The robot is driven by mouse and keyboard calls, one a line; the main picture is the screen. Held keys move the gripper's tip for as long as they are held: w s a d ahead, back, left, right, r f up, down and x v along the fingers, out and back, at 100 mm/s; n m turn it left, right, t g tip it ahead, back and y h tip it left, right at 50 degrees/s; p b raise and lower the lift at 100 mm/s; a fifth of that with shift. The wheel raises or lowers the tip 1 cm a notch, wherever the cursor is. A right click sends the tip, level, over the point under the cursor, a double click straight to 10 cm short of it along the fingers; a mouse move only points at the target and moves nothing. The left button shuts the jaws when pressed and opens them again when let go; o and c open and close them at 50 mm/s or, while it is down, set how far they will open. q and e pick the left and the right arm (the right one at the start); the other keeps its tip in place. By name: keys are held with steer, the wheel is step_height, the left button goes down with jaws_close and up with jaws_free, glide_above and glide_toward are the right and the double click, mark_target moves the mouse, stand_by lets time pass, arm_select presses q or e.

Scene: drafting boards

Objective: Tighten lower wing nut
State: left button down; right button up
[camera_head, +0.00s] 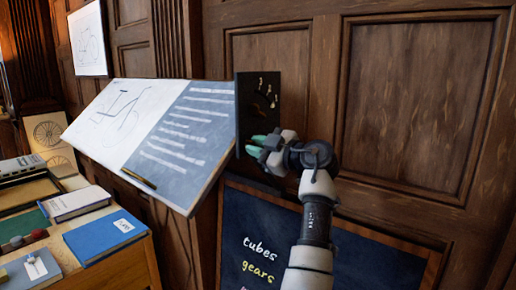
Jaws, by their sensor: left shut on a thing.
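The tilted drafting board (212,128) stands against the panelled wall, with a bicycle drawing on its left half and white lines on its blue right half. A dark upright plate (246,92) is at its right edge, with several small pale and brass-coloured parts on its face. My left gripper (258,147), with green fingertips, is at the lower part of this plate. It is shut on what appears to be the lower wing nut, which the fingers hide. I cannot tell how the nut is turned. My right gripper is not in view.
A wooden desk (126,262) at lower left holds a blue book (104,237), a white-covered book (75,202) and trays. A dark chalkboard (262,222) with writing stands below the gripper. A pencil (138,179) lies at the board's lower edge. Wood panelling closes the right side.

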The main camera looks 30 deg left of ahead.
arm_select(q)
steer(key=shift+w+r+m+p, duration=0.15)
steer(key=shift+m+p, duration=0.95)
steer(key=shift+m, duration=3.25)
steer(key=shift+w+f+m+p, duration=0.15)
steer(key=shift+m+p, duration=0.95)
steer(key=shift+m, duration=3.3)
steer(key=shift+w+r+m+p, duration=0.15)
steer(key=shift+m+p, duration=0.95)
steer(key=shift+m, duration=3.25)
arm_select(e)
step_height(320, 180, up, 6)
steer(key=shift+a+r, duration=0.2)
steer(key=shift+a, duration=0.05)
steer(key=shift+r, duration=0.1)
